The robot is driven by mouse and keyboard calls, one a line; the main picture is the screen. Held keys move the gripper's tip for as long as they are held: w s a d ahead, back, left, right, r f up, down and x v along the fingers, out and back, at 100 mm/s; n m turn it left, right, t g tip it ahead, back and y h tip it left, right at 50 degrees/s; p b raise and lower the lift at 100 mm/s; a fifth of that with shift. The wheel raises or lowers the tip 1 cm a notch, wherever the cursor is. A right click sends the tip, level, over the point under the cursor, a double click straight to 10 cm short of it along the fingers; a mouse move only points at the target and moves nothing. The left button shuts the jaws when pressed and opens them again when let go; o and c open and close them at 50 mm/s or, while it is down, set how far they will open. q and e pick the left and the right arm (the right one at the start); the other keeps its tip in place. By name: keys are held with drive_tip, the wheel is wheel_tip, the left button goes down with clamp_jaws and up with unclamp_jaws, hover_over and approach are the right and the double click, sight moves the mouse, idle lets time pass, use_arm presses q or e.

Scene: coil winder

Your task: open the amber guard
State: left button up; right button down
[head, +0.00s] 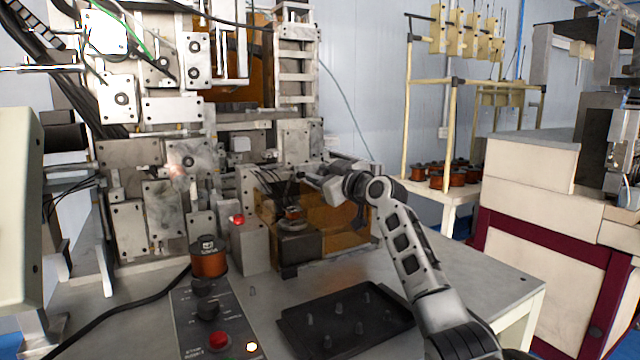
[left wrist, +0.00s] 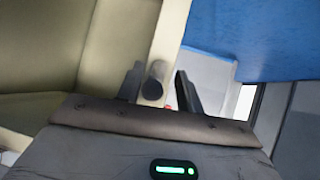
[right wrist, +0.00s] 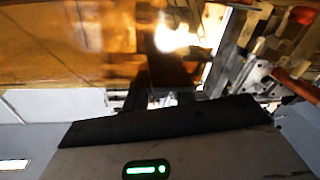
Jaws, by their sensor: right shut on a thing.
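The amber guard (head: 345,235) is a see-through orange box low on the front of the winding machine. It stands around a dark spindle block, and its orange panel fills the upper left of the right wrist view (right wrist: 70,45). My right gripper (head: 308,179) reaches in from the right to the guard's upper edge. It is shut on a part of the guard; its fingers (right wrist: 150,98) and the held part are dark and hard to make out. My left gripper (left wrist: 160,92) is outside the head view. Its fingers stand apart, with a pale post behind them.
A control panel (head: 205,325) with a red button and a copper spool (head: 208,258) stand at the front left. A black tray with pegs (head: 345,318) lies below the guard. A side table (head: 455,200) holds several copper spools. Bare tabletop lies right of the guard.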

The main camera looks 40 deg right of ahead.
drive_tip(key=shift+r, duration=0.1)
drive_tip(key=c, duration=1.1)
unclamp_jaws()
drive_tip(key=shift+c, duration=0.2)
drive_tip(key=shift+s+d, duration=0.15)
drive_tip(key=shift+s, duration=0.4)
drive_tip(key=s+b, duration=0.3)
drive_tip(key=s, duration=1.1)
drive_tip(key=shift+s+d+b, duration=0.15)
drive_tip(key=shift+s+b, duration=0.15)
drive_tip(key=shift+s, duration=0.1)
